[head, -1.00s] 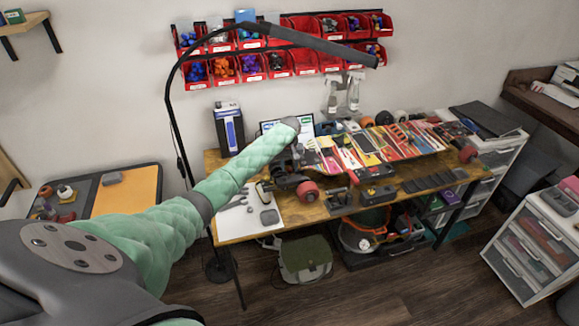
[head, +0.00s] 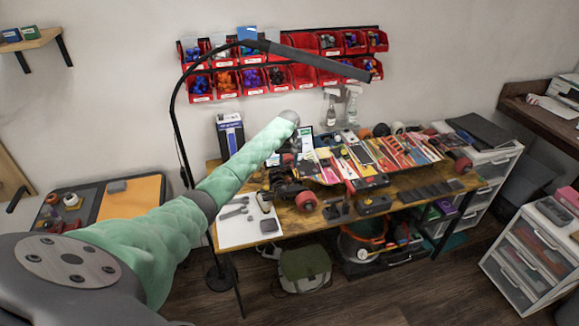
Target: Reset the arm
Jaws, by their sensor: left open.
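My left arm comes in from the left in a green padded sleeve, and its elbow stands above the workbench (head: 330,212). The dark forearm hangs down behind the elbow. My left gripper (head: 284,184) is small and dark, over the left part of the bench, beside a red wheel (head: 305,201). It is open, and I see nothing held in it. Its fingers blend with the dark parts behind it, so I cannot tell whether it touches them. My right arm and gripper are out of view.
A black lamp (head: 310,62) arches over the bench. A drawer unit (head: 525,262) stands at right.

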